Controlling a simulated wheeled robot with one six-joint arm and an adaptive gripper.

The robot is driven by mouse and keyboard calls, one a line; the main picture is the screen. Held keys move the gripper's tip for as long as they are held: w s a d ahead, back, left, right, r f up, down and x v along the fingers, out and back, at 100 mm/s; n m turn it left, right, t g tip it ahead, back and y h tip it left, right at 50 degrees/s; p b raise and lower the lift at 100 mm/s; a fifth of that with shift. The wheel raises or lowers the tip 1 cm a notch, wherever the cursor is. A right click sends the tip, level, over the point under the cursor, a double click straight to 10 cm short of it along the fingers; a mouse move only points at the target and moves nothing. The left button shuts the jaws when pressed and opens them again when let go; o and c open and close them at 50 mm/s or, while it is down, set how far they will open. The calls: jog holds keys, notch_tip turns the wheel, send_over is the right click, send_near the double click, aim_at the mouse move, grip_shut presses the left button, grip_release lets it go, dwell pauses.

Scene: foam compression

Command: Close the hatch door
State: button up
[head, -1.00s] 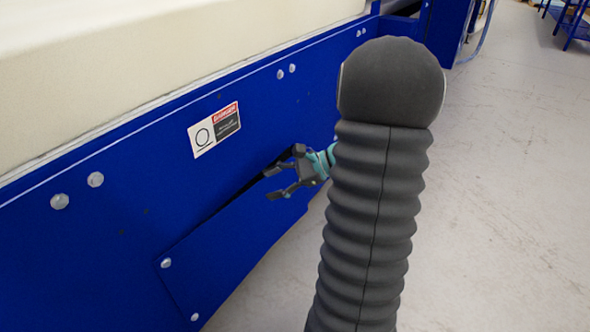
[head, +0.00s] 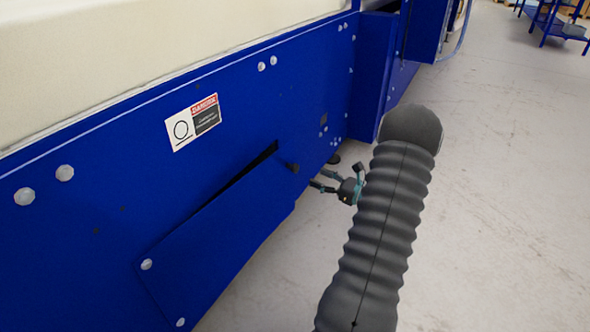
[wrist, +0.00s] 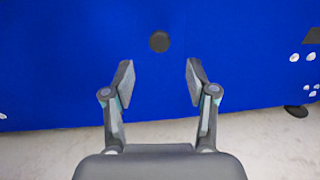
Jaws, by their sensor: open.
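The hatch door (head: 215,232) is a blue panel low on the blue machine side in the head view, with bolts at its left end. A dark gap shows along its upper edge, so it stands slightly ajar. A dark round knob (head: 293,168) sits near its upper right corner. My gripper (head: 318,180) is open and empty just right of the knob, apart from it. In the wrist view the knob (wrist: 159,41) lies ahead of my open gripper (wrist: 160,72), roughly centred between the fingers and beyond their tips.
A danger label (head: 192,122) is on the machine side above the hatch. A blue box-like part (head: 372,75) juts out farther along the machine. The grey floor (head: 500,200) to the right is clear. A blue rack (head: 556,25) stands far off.

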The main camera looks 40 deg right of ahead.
aim_at(297, 168)
jog(key=x, duration=1)
jog(key=shift+a+b, duration=0.1)
jog(key=shift+b, duration=0.2)
jog(key=shift+c, duration=0.2)
grip_shut()
